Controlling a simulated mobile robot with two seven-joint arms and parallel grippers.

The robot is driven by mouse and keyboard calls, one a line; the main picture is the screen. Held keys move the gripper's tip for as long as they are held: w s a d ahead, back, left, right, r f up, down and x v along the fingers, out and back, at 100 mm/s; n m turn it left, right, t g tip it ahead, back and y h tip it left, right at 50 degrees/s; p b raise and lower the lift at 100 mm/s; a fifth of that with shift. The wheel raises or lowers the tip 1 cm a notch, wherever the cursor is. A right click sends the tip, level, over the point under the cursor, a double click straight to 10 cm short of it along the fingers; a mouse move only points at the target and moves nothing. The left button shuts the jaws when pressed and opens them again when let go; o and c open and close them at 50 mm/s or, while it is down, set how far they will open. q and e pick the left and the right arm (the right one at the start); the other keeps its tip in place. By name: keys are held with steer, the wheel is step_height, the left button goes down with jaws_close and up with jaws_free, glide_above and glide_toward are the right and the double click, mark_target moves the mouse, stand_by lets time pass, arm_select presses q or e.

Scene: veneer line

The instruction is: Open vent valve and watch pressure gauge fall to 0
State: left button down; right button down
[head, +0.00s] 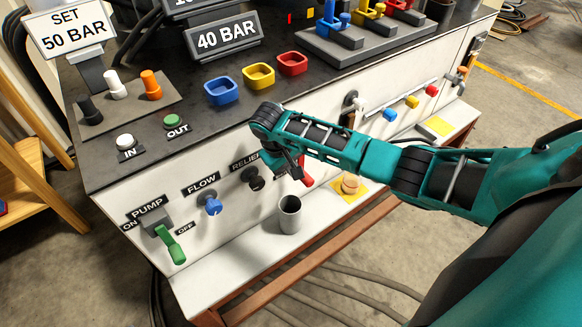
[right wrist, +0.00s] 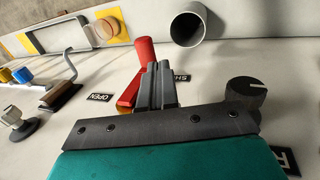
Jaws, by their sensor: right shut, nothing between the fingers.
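The vent valve's red lever (head: 306,172) shows on the white front panel in the head view, partly behind my right gripper (head: 297,176). In the right wrist view the red lever (right wrist: 146,50) has an upper part and a lower part, with my right gripper (right wrist: 158,68) in front of it. The fingers are shut and empty, close to the lever; I cannot tell if they touch it. An OPEN label (right wrist: 98,113) lies left of the lever and a partly covered label starting "SH" (right wrist: 181,77) lies right. No pressure gauge dial is visible. My left gripper is not in view.
A grey cup (head: 289,214) stands on the white ledge below the lever. The black relief knob (head: 253,180), blue flow knob (head: 212,205) and green pump lever (head: 171,244) are to the left.

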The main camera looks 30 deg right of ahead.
mark_target(310, 177)
steer(key=b+x, duration=0.1)
steer(key=x, duration=0.5)
steer(key=shift+f, duration=0.3)
steer(key=shift+d+f+h, duration=0.15)
steer(key=shift+d+h, duration=0.15)
steer(key=shift+h, duration=0.2)
steer(key=shift+d+f+h, duration=0.15)
steer(key=shift+d+h, duration=0.15)
steer(key=shift+h, duration=0.3)
steer(key=h, duration=0.1)
steer(key=d+h+b, duration=0.1)
steer(key=shift+w+d+f+h, duration=0.1)
steer(key=shift+d+f+h, duration=0.2)
steer(key=shift+h, duration=0.1)
steer(key=shift+d+h, duration=0.4)
steer(key=shift+h, duration=0.3)
steer(key=shift+d+r, duration=0.1)
steer(key=shift+d, duration=0.25)
steer(key=shift+w+d, duration=0.1)
steer(key=shift+r, duration=0.1)
